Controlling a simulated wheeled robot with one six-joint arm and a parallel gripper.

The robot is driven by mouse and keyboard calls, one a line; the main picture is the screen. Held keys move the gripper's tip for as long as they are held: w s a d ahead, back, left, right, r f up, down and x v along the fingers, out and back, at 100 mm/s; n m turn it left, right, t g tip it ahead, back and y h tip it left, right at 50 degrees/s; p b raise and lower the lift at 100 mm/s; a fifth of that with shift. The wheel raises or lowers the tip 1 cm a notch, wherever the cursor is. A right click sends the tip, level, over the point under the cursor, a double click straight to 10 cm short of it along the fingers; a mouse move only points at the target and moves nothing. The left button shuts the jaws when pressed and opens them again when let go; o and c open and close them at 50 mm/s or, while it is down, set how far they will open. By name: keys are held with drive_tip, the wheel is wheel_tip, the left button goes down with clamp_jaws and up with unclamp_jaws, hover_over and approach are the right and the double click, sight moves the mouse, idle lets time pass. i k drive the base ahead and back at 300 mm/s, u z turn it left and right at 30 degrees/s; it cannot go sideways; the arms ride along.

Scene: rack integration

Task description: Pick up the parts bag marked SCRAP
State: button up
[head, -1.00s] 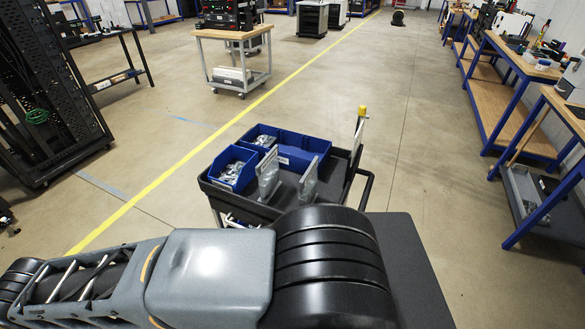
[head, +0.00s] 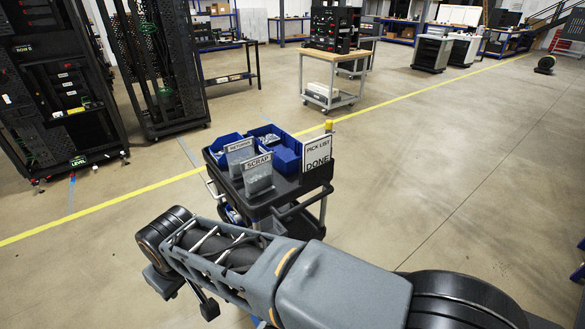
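The parts bag marked SCRAP (head: 258,179) stands upright on the near side of the cart's black top tray (head: 287,191). It is a clear grey bag with a white label along its top. A similar bag marked RETURNS (head: 239,155) stands just behind it to the left. My arm stretches across the bottom of the picture, in front of the cart. At its left end, a dark finger-like part of my gripper (head: 207,309) shows low, left of and nearer than the cart. The rest is hidden or unclear. I see nothing held there, and the SCRAP bag stands apart from it.
Blue bins (head: 284,158) with small parts fill the tray's back. A PICK LIST sign reading DONE (head: 317,152) stands at the tray's right. Black racks (head: 63,95) stand at the left. A wooden-topped table (head: 333,78) is behind the cart.

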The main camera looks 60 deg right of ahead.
sight(257, 172)
drive_tip(key=k, duration=0.35)
drive_tip(key=z, duration=1.2)
drive_tip(key=i, duration=0.5)
drive_tip(key=z, duration=0.05)
